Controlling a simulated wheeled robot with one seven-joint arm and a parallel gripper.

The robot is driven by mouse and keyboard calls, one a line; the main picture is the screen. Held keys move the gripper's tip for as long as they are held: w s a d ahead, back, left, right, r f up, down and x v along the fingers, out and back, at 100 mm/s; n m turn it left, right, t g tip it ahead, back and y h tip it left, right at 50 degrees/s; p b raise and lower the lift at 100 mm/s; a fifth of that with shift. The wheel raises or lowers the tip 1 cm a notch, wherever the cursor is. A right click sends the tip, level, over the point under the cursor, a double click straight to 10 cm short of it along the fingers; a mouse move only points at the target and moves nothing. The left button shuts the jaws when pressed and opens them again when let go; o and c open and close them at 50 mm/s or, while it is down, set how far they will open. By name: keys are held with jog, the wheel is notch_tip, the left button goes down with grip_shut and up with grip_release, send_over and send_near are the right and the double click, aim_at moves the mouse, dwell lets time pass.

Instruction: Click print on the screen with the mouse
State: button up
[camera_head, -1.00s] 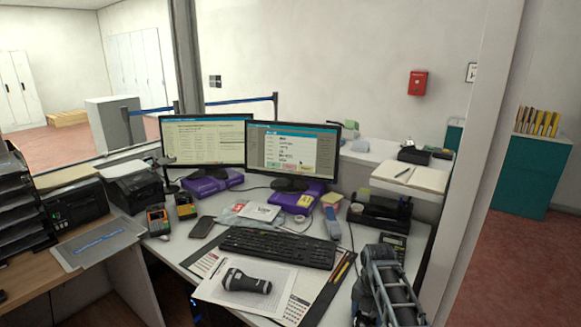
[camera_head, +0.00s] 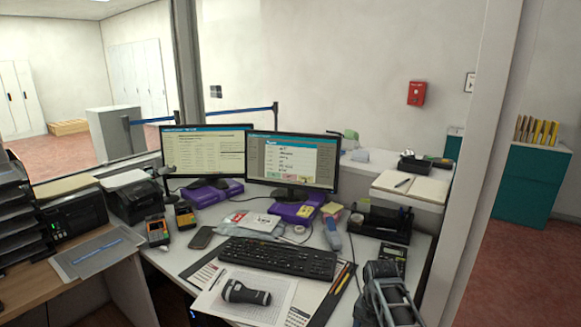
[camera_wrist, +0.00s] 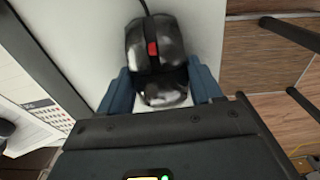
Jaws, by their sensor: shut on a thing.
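A black computer mouse (camera_wrist: 155,50) with a red scroll wheel lies on the white desk in the wrist view, its cable running up and away. My gripper (camera_wrist: 158,88) is shut on the mouse, with one blue finger against each side. In the head view my gripper (camera_head: 388,305) is at the bottom right, and it hides the mouse there. The right screen (camera_head: 292,160) shows a window with a list and coloured buttons along its bottom edge. The button text is too small to read, and I cannot make out a pointer.
A black keyboard (camera_head: 277,258) lies left of my gripper. A dark handheld device (camera_head: 246,293) lies on a paper pad. A calculator (camera_head: 391,258) and a black desk organizer (camera_head: 380,222) stand behind my gripper. The desk's right edge is close to the mouse.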

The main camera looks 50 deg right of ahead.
jog(key=o, duration=1.2)
jog(key=shift+c, duration=0.2)
notch_tip(320, 180, up, 8)
jog(key=shift+f+b, duration=0.1)
jog(key=shift+b, duration=0.2)
jog(key=shift+s, duration=0.1)
